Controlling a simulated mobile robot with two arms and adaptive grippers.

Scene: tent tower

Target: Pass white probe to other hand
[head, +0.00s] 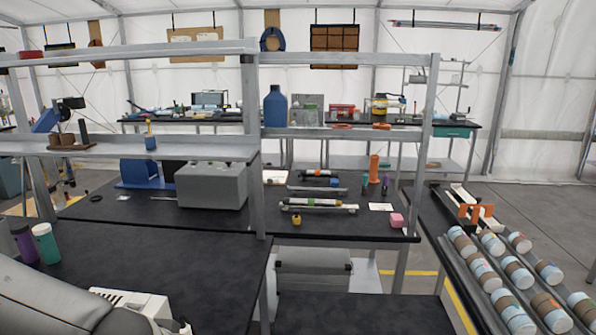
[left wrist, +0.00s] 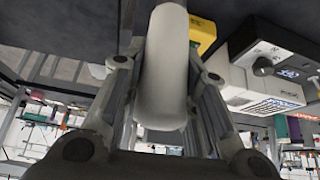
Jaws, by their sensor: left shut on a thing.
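The white probe (left wrist: 165,65) is a smooth, rounded white shaft in the left wrist view. My left gripper (left wrist: 163,85) is shut on it, with a grey finger on each side. The probe runs from the top edge of that view down between the fingers. In the head view my left arm fills the lower left corner, and I cannot make out its fingers or the probe there. My right gripper is in neither view.
A white device (head: 128,302) stands by my left arm on the dark bench (head: 150,245). A purple bottle (head: 24,242) and a teal bottle (head: 45,243) stand at left. A shelf frame (head: 255,150) rises behind. Capped jars (head: 480,272) lie at right.

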